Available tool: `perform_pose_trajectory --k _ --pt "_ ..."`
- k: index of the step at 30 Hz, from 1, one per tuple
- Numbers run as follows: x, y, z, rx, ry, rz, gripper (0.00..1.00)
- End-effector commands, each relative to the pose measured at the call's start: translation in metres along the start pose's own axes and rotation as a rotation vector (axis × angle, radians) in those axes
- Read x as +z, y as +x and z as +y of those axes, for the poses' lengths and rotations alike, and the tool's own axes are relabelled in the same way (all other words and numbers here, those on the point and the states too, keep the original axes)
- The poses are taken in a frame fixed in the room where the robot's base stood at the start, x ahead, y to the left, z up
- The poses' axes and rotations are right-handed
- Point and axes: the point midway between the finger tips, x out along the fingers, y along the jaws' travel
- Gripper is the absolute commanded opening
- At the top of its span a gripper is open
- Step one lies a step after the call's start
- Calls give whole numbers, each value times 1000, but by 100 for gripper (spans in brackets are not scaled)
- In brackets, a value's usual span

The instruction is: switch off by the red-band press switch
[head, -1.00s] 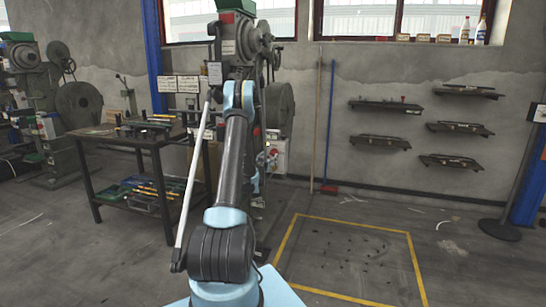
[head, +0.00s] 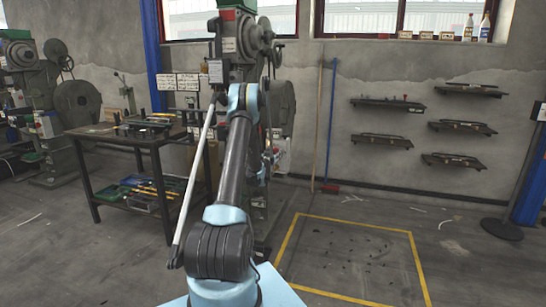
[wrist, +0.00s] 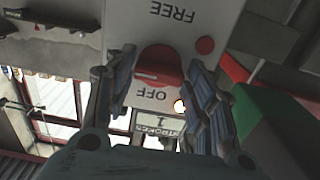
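The red rotary switch knob (wrist: 158,66) sits on a pale switch box (wrist: 185,22) in the upside-down wrist view, with the labels FREE and OFF on either side of it. The knob's white mark points left in the picture, between the labels. My gripper (wrist: 160,62) is open, with one finger on each side of the knob. I cannot tell if either finger touches it. A red band (wrist: 234,68) shows beside green machine casing at the right. In the head view the press (head: 243,45) stands behind my arm, which hides most of the switch area and my gripper.
A dark workbench (head: 110,138) with tools stands left of the press, and another green press (head: 22,58) is at the far left. A broom (head: 329,125) leans on the wall.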

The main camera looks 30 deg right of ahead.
Motion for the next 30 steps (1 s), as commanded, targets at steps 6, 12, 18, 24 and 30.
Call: perform_pose_trajectory --k 6,12,18,24,30 --pt "0 0 1 1 0 0 19" --pt "0 1 1 0 -20 0 19" --pt "0 1 0 0 -100 0 19" --pt "0 1 -1 -1 -252 0 19" --pt "0 1 -2 -1 -441 0 19"
